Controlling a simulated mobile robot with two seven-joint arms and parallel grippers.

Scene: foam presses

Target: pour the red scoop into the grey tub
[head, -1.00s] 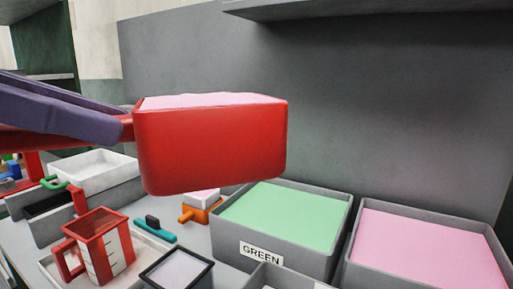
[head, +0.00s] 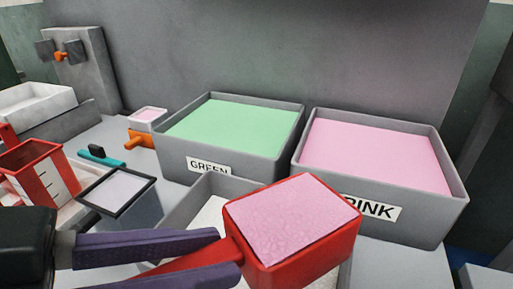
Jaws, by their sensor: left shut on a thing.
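The red scoop (head: 307,252), filled with pink granular material, is at the bottom centre, held above the table. My left gripper (head: 228,254) comes in from the lower left with purple fingers shut on the scoop's red handle. A small grey tub (head: 140,207) with a dark rim and a pale inside stands left of the scoop, apart from it. The scoop is not over this tub in the picture. My right gripper is not in view.
Two large grey bins stand behind: one labelled GREEN (head: 237,172) with green filling, one labelled PINK (head: 418,222) with pink filling. An unlabelled grey bin (head: 187,206) is partly hidden by the scoop. A red measuring jug (head: 40,176) and a teal-handled tool (head: 98,155) are left.

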